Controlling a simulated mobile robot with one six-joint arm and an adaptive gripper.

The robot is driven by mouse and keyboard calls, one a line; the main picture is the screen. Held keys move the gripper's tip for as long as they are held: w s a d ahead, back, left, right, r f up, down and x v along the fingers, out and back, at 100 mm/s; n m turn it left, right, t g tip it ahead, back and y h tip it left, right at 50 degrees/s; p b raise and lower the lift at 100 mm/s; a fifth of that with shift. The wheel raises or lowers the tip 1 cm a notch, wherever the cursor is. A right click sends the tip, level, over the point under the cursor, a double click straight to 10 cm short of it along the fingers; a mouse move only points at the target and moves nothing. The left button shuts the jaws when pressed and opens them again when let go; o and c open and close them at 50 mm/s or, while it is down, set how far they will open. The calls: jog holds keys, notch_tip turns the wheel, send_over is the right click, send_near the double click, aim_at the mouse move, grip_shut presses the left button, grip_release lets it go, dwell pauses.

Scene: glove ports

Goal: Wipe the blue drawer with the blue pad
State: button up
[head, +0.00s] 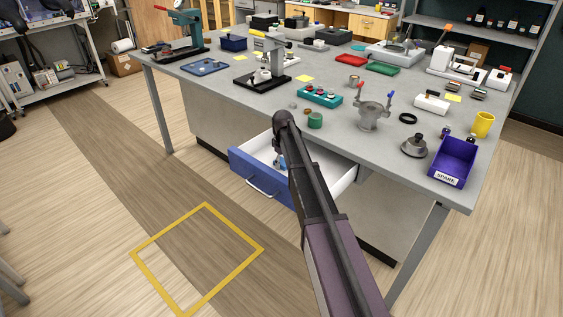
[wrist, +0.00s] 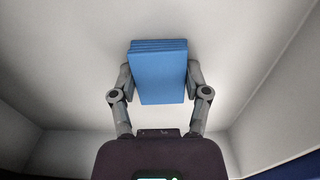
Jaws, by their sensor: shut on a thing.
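The blue drawer (head: 262,185) is pulled out from under the grey workbench, with a blue front, a pale handle and a white inside. In the wrist view the drawer's white floor and walls (wrist: 75,60) surround my gripper. My gripper (wrist: 158,82) is shut on the blue pad (wrist: 158,75), one finger on each side of it. The pad is inside the drawer, over its white floor; I cannot tell whether it touches. In the head view my arm hides much of the drawer's inside, and only a small part of the gripper shows.
The workbench top (head: 235,108) above the drawer holds many items, including a green cylinder (head: 315,120), a metal fitting (head: 372,113) and a purple bin (head: 454,162) near the front edge. A yellow-taped square (head: 200,212) marks clear floor before the drawer.

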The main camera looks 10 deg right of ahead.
jog(key=shift+s+d, duration=0.15)
jog(key=shift+s, duration=0.1)
jog(key=shift+s+d, duration=0.85)
jog(key=shift+s, duration=0.2)
jog(key=shift+s+d, duration=0.45)
jog(key=shift+s, duration=0.2)
jog(key=shift+s+d, duration=0.45)
jog(key=shift+s, duration=0.15)
jog(key=shift+w+r+p, duration=0.15)
jog(key=shift+r+p, duration=2.8)
jog(key=shift+p, duration=0.1)
jog(key=shift+r, duration=0.1)
